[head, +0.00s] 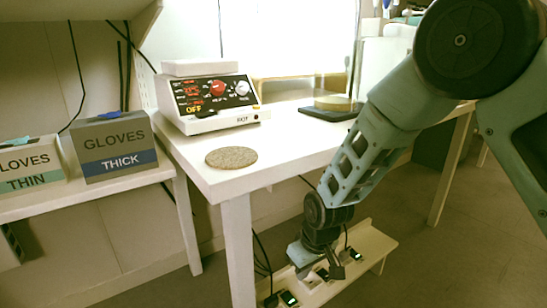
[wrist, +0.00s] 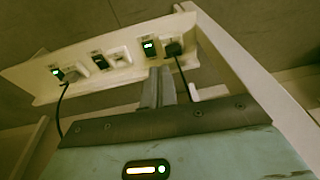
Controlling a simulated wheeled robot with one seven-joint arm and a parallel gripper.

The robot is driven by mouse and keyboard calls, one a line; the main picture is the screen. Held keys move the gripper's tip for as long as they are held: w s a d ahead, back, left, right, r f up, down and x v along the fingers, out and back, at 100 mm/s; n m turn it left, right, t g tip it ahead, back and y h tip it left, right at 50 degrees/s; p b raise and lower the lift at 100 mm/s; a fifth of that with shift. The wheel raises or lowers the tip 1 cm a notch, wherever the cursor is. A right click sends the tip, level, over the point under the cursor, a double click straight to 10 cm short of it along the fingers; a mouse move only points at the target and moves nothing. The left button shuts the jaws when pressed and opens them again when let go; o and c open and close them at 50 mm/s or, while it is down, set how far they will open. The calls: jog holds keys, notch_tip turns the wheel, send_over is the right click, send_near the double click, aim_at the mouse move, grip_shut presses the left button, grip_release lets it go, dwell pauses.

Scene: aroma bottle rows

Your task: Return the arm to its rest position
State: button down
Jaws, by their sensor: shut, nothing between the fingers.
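My arm reaches down from the upper right of the head view, past the right side of the white table (head: 290,160). My gripper (head: 336,268) is low, below the tabletop and in front of a low white panel with sockets (head: 376,246). In the wrist view my gripper's fingers (wrist: 157,87) are together with nothing between them. They point towards the white panel, which also shows there (wrist: 160,30), with switches, green lights and plugged-in black cables. Whether the fingertips touch the panel, I cannot tell.
A hotplate device reading OFF (head: 212,98) and a round cork mat (head: 231,157) are on the table. Glove boxes (head: 113,146) stand on a left shelf. Open floor lies at the lower right.

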jog(key=s+r+g+p, duration=0.1)
jog(key=s+r+p, duration=0.1)
jog(key=s+r, duration=1)
jog(key=s+d+r+h+p, duration=0.1)
jog(key=s+d+r+p, duration=0.15)
jog(key=s+r, duration=0.35)
jog(key=s+d+r+p, duration=0.1)
jog(key=s+d+r, duration=0.3)
jog(key=s, duration=0.5)
notch_tip(320, 180, up, 37)
jog(key=p, duration=3.6)
jog(key=shift+w+a+n+g, duration=0.25)
jog(key=shift+n+g, duration=0.05)
jog(key=shift+n, duration=0.1)
jog(key=shift+f, duration=0.1)
